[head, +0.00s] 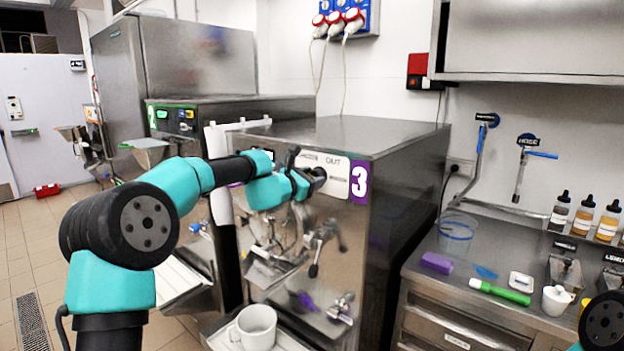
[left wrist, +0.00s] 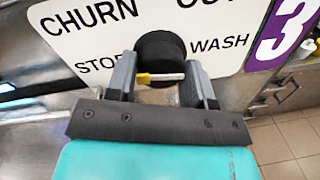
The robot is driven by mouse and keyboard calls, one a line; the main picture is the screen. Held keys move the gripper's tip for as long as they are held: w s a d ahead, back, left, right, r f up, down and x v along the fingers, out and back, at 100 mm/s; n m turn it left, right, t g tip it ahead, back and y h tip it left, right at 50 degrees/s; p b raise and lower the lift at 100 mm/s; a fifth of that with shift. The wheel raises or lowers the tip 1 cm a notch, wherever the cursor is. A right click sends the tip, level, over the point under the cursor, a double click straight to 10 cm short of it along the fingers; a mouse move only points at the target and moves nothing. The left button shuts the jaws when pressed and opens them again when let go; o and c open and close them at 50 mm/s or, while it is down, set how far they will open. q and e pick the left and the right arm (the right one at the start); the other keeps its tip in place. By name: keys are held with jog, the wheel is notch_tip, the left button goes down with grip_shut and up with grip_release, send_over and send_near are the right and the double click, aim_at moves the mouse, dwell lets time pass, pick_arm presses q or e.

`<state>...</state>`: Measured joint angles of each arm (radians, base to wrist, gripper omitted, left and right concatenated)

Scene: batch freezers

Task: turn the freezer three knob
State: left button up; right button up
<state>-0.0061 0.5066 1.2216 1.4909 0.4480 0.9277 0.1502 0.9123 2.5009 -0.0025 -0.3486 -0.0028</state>
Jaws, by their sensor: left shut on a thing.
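Freezer three (head: 375,140) is the steel machine with a purple "3" label in the middle of the head view. Its black round knob (left wrist: 160,50) sits on a white plate (left wrist: 85,30) marked CHURN, OUT, STOP and WASH. My left gripper (left wrist: 160,85) is shut on the knob, one finger on each side. A pale bar with a yellow end shows at the knob's near edge, the yellow end toward STOP. In the head view my left gripper (head: 308,181) is at the plate and partly hides the knob. My right gripper is out of view.
Below the plate are levers and spouts (head: 318,245), with a white pitcher (head: 256,328) under them. Freezer two (head: 180,122) stands behind to the left. A steel counter (head: 500,260) at right holds a green marker (head: 499,292), a purple block (head: 436,263) and several bottles.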

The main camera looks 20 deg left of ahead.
pick_arm(q)
jog(key=shift+n, duration=1)
jog(key=o, duration=0.9)
jog(key=v, duration=1.7)
jog(key=shift+s+a+f, duration=0.1)
jog(key=shift+s+f, duration=0.05)
jog(key=shift+s, duration=0.05)
